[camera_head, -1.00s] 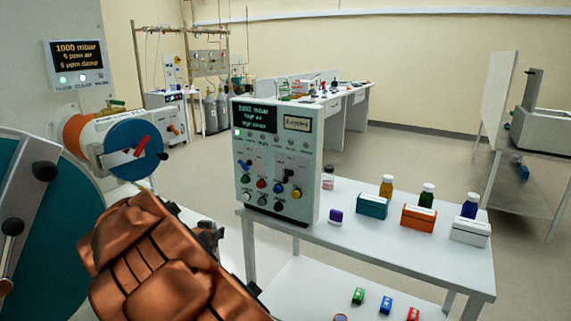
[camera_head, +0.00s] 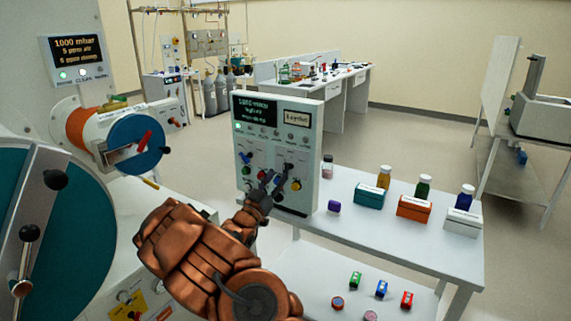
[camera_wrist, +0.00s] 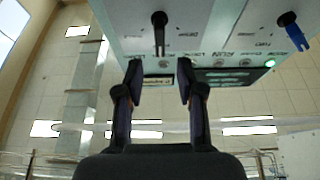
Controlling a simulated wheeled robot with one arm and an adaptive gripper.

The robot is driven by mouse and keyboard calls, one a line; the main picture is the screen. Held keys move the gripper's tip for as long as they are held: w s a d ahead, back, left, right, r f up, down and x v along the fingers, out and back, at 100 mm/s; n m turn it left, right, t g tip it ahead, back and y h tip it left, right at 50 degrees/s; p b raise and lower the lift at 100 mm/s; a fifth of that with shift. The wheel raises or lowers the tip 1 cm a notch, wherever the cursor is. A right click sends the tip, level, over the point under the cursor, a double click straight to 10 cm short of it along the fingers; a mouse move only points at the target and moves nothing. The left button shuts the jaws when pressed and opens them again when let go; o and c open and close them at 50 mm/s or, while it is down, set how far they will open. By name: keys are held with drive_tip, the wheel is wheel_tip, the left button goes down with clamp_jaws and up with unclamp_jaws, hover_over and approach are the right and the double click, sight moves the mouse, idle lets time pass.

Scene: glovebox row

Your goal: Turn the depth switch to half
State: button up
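The control box (camera_head: 310,160) stands on the white table, with a small display and several knobs and buttons on its front. A blue lever switch (camera_head: 245,157) is on its left and a black lever switch (camera_head: 288,167) on its right. Their labels are too small to tell which is the depth switch. My gripper (camera_head: 272,182) is just in front of the right side of the panel. In the wrist view, my gripper (camera_wrist: 162,80) is open and empty. The black lever (camera_wrist: 160,32) lies beyond the fingertips, in line with the gap, apparently untouched. The blue lever (camera_wrist: 292,30) is off to the right.
The white table (camera_head: 340,222) also carries a purple-capped jar (camera_head: 334,206), a teal box (camera_head: 369,196), an orange box (camera_head: 413,209) and several bottles. A large chamber with a teal door (camera_head: 75,240) and a blue-ended cylinder (camera_head: 135,143) are at left.

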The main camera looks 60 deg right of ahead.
sight(284, 167)
drive_tip(key=shift+p+x, duration=1)
drive_tip(key=shift+x, duration=2.25)
drive_tip(key=shift+c, duration=0.4)
clamp_jaws()
